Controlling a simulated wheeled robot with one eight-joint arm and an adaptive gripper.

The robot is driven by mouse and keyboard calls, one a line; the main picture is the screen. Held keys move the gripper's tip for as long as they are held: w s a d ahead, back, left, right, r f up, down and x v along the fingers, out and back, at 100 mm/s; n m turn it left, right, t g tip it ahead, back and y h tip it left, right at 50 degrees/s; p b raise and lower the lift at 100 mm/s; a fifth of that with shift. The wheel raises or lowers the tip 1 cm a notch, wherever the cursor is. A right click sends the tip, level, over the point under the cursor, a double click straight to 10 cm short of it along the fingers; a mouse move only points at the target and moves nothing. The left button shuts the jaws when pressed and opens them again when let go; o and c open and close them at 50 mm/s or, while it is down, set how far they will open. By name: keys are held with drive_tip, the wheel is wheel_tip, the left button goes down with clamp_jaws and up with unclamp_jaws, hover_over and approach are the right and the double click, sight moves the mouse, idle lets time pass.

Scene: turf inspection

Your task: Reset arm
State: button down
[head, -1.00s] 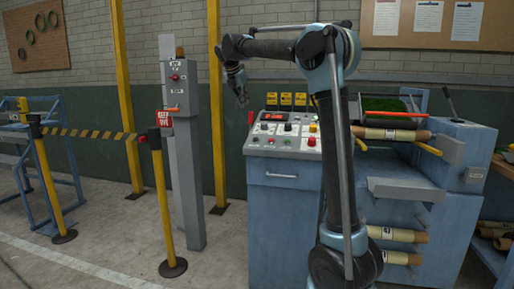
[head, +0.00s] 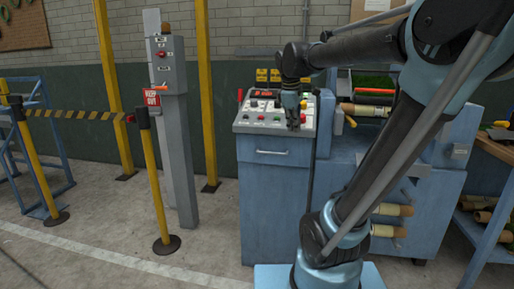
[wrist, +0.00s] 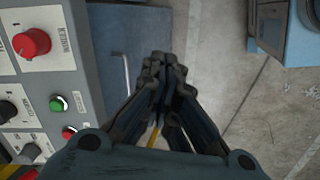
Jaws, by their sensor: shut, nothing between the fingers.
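My gripper (head: 293,121) is shut and empty. In the head view it hangs pointing down in front of the sloped control panel (head: 262,119) on the blue cabinet (head: 275,200), hiding part of the panel's right side. In the wrist view my gripper (wrist: 165,65) has its fingers together, with floor and the cabinet front behind them. A red knob (wrist: 31,42), a green button (wrist: 58,103) and a smaller red button (wrist: 69,132) on the panel show to its left. I cannot tell the gap between gripper and panel.
A grey post (head: 172,140) with a control box stands left of the cabinet. A striped barrier tape (head: 75,114) runs between yellow posts. Rolls (head: 392,210) sit in the machine at right, beside a workbench (head: 490,150). The floor at front left is clear.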

drive_tip(key=s+d+f+m, duration=0.2)
drive_tip(key=s+f+m, duration=0.4)
drive_tip(key=s+f, duration=0.4)
drive_tip(key=s+d+f+m+y, duration=0.1)
drive_tip(key=s+d+f+m, duration=0.2)
drive_tip(key=s+f+m, duration=0.3)
drive_tip(key=s+f, duration=0.5)
drive_tip(key=f, duration=0.2)
drive_tip(key=shift+s+d+m+g+y, duration=0.2)
drive_tip(key=shift+m+g+y, duration=0.1)
drive_tip(key=shift+m, duration=0.1)
drive_tip(key=shift+w+f, duration=0.15)
drive_tip(key=shift+w, duration=0.35)
